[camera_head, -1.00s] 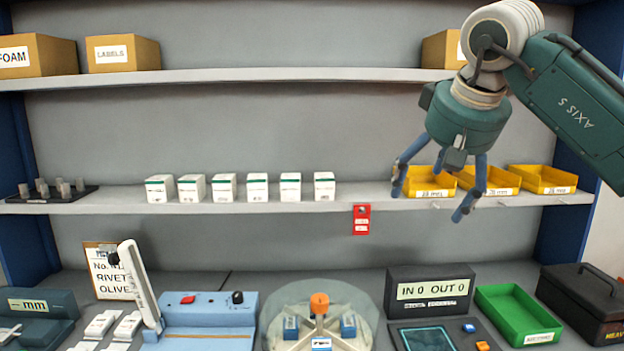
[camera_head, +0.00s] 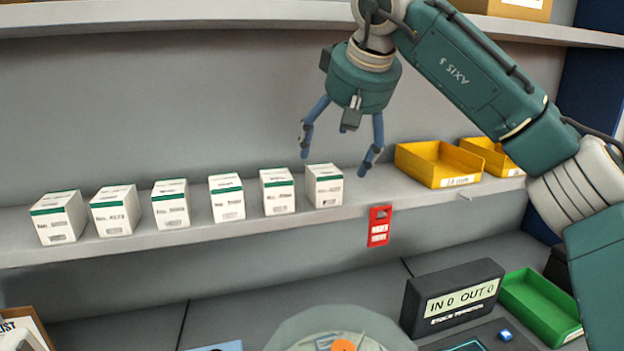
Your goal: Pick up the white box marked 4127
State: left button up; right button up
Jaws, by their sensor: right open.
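Several white boxes with green stripes stand upright in a row on the shelf. They include a leftmost box (camera_head: 58,218), a second box (camera_head: 115,211), a middle box (camera_head: 227,198) and a rightmost box (camera_head: 324,187). Their printed numbers are too small and blurred for me to tell which is 4127. My right gripper (camera_head: 337,160) is open and empty, fingers pointing down. In the picture its fingertips are just above and to either side of the rightmost box's top; I cannot tell its depth relative to the box. My left gripper is out of view.
Yellow bins (camera_head: 440,163) stand on the shelf to the right of the boxes. A red tag (camera_head: 379,226) hangs on the shelf edge. An upper shelf (camera_head: 200,18) runs overhead. Below are a black counter display (camera_head: 453,296) and a green tray (camera_head: 541,308).

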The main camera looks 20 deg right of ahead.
aim_at(332, 171)
jog(key=shift+w+d+f, duration=0.1)
jog(key=shift+w+f, duration=0.15)
jog(key=shift+f, duration=0.3)
jog(key=shift+w+d+f, duration=0.1)
jog(key=shift+w+f, duration=0.1)
jog(key=shift+f, duration=0.35)
jog(key=shift+w+f, duration=0.25)
jog(key=shift+f, duration=0.1)
jog(key=p+x, duration=0.2)
jog(key=x, duration=0.3)
jog(key=shift+a+p, duration=0.1)
jog(key=shift+p, duration=0.2)
jog(key=shift+w+f, duration=0.1)
jog(key=shift+f, duration=0.25)
jog(key=shift+c, duration=1.1)
jog(key=c, duration=0.8)
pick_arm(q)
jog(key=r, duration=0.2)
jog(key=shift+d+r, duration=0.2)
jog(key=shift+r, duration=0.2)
pick_arm(e)
jog(key=c, duration=0.4)
